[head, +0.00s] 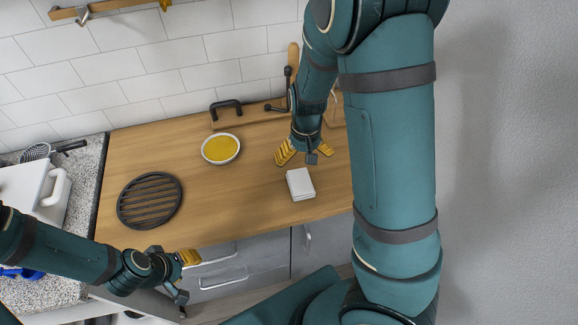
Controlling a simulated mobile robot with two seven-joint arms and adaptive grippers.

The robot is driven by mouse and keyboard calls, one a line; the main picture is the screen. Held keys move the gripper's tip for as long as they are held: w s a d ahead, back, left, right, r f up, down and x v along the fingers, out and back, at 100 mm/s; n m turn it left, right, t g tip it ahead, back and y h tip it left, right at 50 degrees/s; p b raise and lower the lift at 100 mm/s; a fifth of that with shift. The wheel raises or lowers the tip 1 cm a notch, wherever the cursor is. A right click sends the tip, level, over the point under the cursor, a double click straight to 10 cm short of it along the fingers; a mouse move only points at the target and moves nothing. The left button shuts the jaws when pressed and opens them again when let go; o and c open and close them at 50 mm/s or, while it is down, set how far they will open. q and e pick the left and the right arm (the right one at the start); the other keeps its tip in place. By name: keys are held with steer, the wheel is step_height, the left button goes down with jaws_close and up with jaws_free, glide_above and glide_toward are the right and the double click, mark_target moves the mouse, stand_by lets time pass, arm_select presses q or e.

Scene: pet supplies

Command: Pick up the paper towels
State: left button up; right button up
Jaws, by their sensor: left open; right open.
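A small white square stack (300,184), which looks like the paper towels, lies on the wooden counter right of the middle. My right gripper (304,153) is open and empty just behind the stack, with its yellow fingers spread and apart from it. My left gripper (188,276) is open and empty in front of the counter's front edge, at lower left, away from the stack.
The wooden counter (240,205) also holds a white bowl of yellow contents (221,148) and a round dark slatted trivet (150,201). A wooden board with a black handle (226,108) is at the tiled wall. Bare counter lies between trivet and stack.

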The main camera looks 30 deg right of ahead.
mark_target(301, 183)
step_height(301, 183, down, 8)
steer(key=shift+s+r+b, duration=0.15)
steer(key=shift+b, duration=0.9)
steer(key=shift+w+f+b, duration=0.2)
steer(key=shift+f+b, duration=0.25)
steer(key=shift+f, duration=2.45)
steer(key=shift+a, duration=0.1)
steer(key=c, duration=0.9)
